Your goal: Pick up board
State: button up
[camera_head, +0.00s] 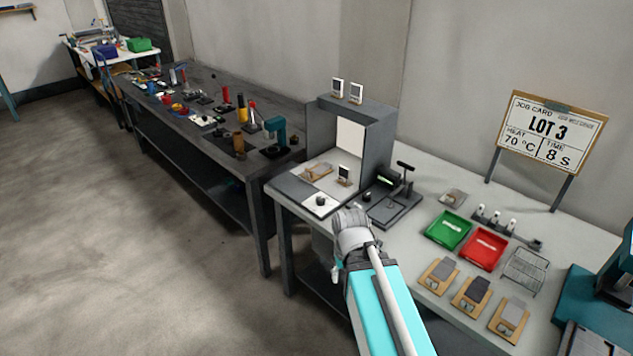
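Several small tan boards are in view, and I cannot tell which one is meant. Three lie in a slanting row at the front right of the light bench: the left board (431,284), the middle board (463,303) and the right board (501,326). Each bears a grey piece. Another tan piece (318,172) lies inside the grey booth. The grey wrist of my arm is in front of the bench, left of the row and apart from it. A small pale part below it seems to be my gripper (336,273); its fingers are too small to read.
A green tray (448,230) and a red tray (483,249) stand behind the boards, with a wire rack (525,270) to their right. A grey booth (377,140) and a black press-like device (393,205) stand further left. A job card (550,130) stands behind.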

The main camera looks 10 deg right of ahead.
aim_at(318, 171)
jog(key=k, duration=0.35)
jog(key=u, duration=0.15)
jog(key=i, duration=1.35)
jog(key=z, duration=0.7)
